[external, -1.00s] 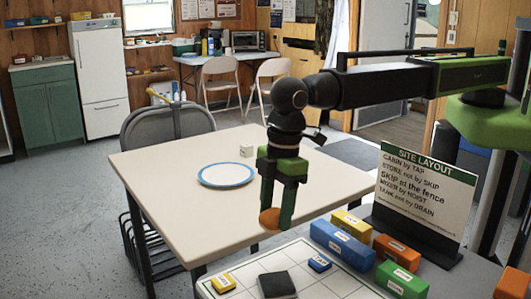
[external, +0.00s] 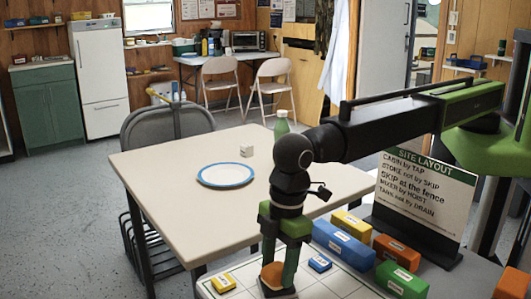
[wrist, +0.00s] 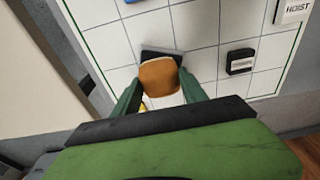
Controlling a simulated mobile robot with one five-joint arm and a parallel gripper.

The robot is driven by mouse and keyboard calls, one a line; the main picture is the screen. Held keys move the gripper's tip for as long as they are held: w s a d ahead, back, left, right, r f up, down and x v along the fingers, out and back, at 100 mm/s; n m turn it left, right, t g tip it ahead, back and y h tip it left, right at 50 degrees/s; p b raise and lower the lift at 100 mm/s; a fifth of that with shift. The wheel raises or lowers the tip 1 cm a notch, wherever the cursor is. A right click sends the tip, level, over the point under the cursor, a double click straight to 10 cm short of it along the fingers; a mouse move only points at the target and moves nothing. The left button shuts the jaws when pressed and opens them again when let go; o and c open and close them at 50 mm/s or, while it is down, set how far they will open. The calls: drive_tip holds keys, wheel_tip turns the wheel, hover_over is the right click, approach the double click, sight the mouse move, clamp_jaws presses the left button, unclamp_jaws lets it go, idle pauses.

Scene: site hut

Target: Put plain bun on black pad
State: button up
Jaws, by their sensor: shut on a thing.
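The plain bun (external: 271,276) is a tan-brown piece held between the fingers of my gripper (external: 280,277). In the wrist view the bun (wrist: 159,77) sits between the green fingertips, and my gripper (wrist: 161,88) is shut on it. The black pad (external: 277,293) lies on the white gridded board, right under the bun and fingertips. In the wrist view the pad (wrist: 161,55) shows beyond the bun's far edge, and the bun covers much of it. I cannot tell whether the bun touches the pad.
On the gridded board (external: 345,285) are a yellow block (external: 223,283) left of the pad and a blue block (external: 320,263) to its right. Larger coloured blocks and the layout sign (external: 425,197) stand at right. A plate (external: 225,175) is on the table behind.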

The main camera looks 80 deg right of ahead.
drive_tip(key=shift+f, duration=0.2)
drive_tip(key=o, duration=1.5)
drive_tip(key=shift+r, duration=0.1)
drive_tip(key=r+p, duration=0.8)
drive_tip(key=s+d+r+p, duration=0.1)
drive_tip(key=r+p, duration=0.3)
drive_tip(key=shift+r, duration=0.15)
